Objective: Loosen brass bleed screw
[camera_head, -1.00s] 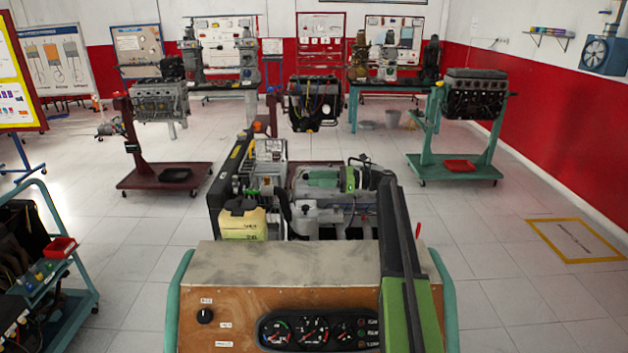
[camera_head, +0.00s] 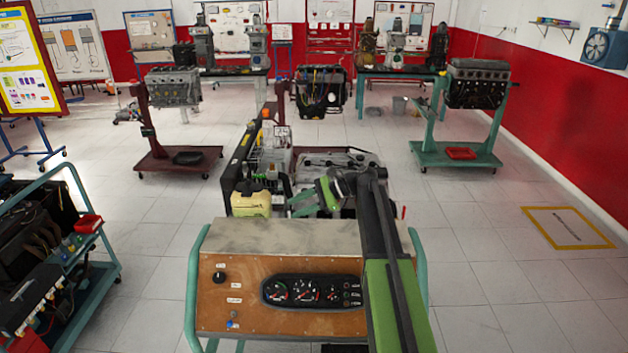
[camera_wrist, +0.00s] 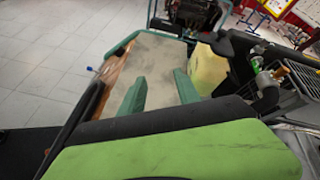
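The engine trainer has a wooden control panel (camera_head: 210,310) with gauges and a grey top (camera_head: 270,240). My gripper (camera_head: 291,204) is above the far side of that top, near the yellow tank (camera_head: 251,204). In the wrist view, my gripper (camera_wrist: 160,82) shows two green fingers spread apart with nothing between them, over the grey top (camera_wrist: 160,55). A small brass-coloured fitting (camera_wrist: 281,72) shows at the right, beside a green part (camera_wrist: 256,66), clear of the fingers. I cannot tell whether it is the bleed screw.
A dark upright panel (camera_head: 238,165) borders the engine on the left. A trolley (camera_head: 85,295) with a red tray (camera_head: 88,223) stands at the left. Other engine stands (camera_head: 170,160) (camera_head: 455,150) are behind.

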